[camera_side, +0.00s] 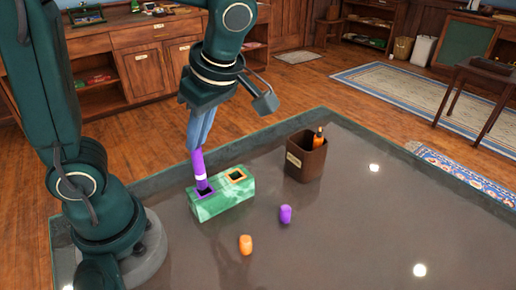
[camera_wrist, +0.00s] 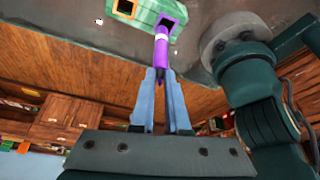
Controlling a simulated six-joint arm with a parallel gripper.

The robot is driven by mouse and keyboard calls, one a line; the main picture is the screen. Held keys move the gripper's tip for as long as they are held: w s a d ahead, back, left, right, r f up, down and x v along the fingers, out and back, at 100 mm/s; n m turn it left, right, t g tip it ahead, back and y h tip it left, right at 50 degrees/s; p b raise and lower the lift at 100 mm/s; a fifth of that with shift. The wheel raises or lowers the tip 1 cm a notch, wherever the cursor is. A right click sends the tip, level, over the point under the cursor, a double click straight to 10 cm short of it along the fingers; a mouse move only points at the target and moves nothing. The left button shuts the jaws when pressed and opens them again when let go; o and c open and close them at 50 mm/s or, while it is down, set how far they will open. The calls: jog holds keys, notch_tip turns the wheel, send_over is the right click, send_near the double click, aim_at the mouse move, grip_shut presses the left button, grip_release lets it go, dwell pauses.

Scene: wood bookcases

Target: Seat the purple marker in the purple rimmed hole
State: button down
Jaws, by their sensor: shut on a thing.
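The purple marker (camera_side: 198,162), with a white band, is held between the fingers of my gripper (camera_side: 199,142). It points down, slightly tilted, and its lower end is at the purple rimmed hole (camera_side: 206,194) in a green marbled block (camera_side: 224,206). I cannot tell how deep the tip is in the hole. In the wrist view the marker (camera_wrist: 161,52) runs from my gripper (camera_wrist: 160,74) to the purple rim of the block (camera_wrist: 147,14). The fingers are shut on its upper part.
The block also has an empty orange rimmed hole (camera_side: 236,175). A purple cap (camera_side: 285,214) and an orange cap (camera_side: 245,245) stand on the grey table in front. A brown cup (camera_side: 305,158) holding an orange marker (camera_side: 318,138) stands behind right. The table's right side is clear.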

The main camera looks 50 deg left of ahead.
aim_at(200, 168)
jog(key=shift+s+d+f+m, duration=0.15)
jog(key=shift+d+f+m, duration=0.15)
jog(key=shift+d+f, duration=0.35)
jog(key=shift+a+f, duration=0.15)
jog(key=shift+f, duration=1.4)
jog(key=c, duration=0.9)
grip_release()
jog(key=shift+r, duration=0.15)
jog(key=v, duration=1.1)
jog(key=shift+r, duration=0.15)
jog(key=shift+o, duration=1.2)
jog(key=shift+r, duration=0.3)
